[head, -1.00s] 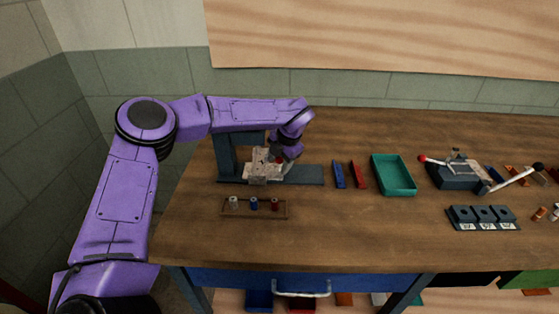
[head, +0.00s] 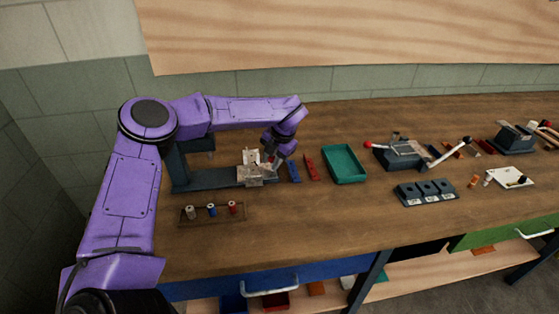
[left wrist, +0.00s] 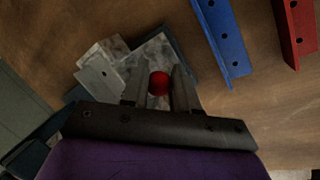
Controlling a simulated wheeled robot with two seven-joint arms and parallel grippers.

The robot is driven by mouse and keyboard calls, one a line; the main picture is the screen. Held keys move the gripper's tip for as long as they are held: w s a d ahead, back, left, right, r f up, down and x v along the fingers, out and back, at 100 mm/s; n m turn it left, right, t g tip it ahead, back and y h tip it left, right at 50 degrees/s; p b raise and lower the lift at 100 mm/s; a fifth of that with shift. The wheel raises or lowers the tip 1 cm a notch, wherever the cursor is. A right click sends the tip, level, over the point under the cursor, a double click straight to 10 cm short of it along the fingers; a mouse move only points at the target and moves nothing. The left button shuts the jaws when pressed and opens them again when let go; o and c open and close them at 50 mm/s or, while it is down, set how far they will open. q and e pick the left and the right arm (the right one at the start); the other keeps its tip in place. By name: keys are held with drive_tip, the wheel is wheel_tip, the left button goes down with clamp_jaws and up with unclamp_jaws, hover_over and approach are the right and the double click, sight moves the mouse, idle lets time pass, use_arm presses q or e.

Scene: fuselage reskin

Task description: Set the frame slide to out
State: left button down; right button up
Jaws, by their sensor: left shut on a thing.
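The frame slide has a dark rail (head: 208,179) on the bench with an upright post (head: 179,160) at its left end. Its grey metal carriage (head: 250,176) is at the rail's right end, away from the post. My left gripper (head: 272,160) is over the carriage, coming in from the upper right. In the left wrist view its two fingers (left wrist: 160,76) are shut on a round red knob (left wrist: 158,84) on the carriage; pale metal plates (left wrist: 102,70) show beside it. The arm and fingers hide part of the carriage. My right gripper is not in view.
A blue strip (head: 293,171) and a red strip (head: 312,167) lie just right of the carriage. Then come a green tray (head: 344,164), a lever fixture (head: 399,154) and a dark three-part block (head: 426,192). A small rack (head: 212,214) with coloured pegs stands in front.

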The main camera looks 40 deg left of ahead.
use_arm(q)
drive_tip(key=shift+w, duration=0.1)
drive_tip(key=c, duration=0.9)
unclamp_jaws()
drive_tip(key=shift+d, duration=0.1)
drive_tip(key=shift+o, duration=0.2)
drive_tip(key=shift+w+d, duration=0.1)
drive_tip(key=shift+w, duration=0.05)
drive_tip(key=b+v, duration=0.1)
drive_tip(key=v, duration=0.9)
drive_tip(key=shift+r, duration=0.25)
drive_tip(key=shift+d, duration=0.1)
